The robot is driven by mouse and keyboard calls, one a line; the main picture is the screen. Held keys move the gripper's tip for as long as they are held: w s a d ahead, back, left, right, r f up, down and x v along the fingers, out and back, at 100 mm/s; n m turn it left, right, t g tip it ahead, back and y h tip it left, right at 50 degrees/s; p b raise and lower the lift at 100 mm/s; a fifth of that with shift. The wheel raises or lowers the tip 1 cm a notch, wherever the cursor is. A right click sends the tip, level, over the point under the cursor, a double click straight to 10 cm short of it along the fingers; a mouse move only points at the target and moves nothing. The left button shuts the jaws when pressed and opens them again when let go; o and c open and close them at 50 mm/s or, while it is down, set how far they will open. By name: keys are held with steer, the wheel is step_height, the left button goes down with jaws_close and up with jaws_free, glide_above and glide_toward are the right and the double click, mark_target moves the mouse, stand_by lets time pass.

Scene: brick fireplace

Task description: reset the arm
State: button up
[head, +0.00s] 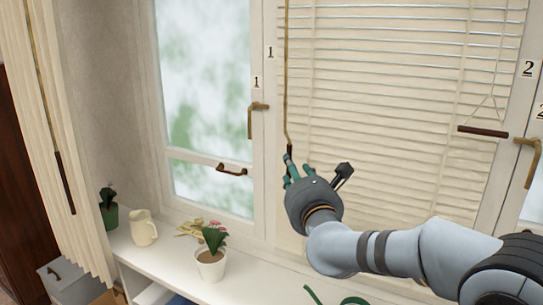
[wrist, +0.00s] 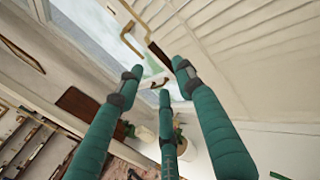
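The brown cord or wand (head: 287,80) of the blind hangs down to just by the fingertips. Its dark end piece (wrist: 158,52) shows just beyond the fingers in the wrist view; I cannot tell whether they touch. My arm reaches in from the lower right.
A white sill (head: 180,262) runs below the windows. On it stand a potted plant (head: 211,268), a cream jug (head: 143,228) and a dark green pot (head: 109,215). Window handles (head: 251,120) and (head: 528,160) stick out beside the blind (head: 400,110). A curtain (head: 60,140) hangs at left.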

steer(key=w, duration=0.6)
steer(key=w+a, duration=0.1)
steer(key=w, duration=0.2)
steer(key=shift+w, duration=0.2)
steer(key=shift+w+d, duration=0.1)
steer(key=shift+w, duration=0.05)
steer(key=shift+p, duration=0.4)
steer(key=shift+a+h, duration=0.3)
steer(key=shift+d, duration=0.1)
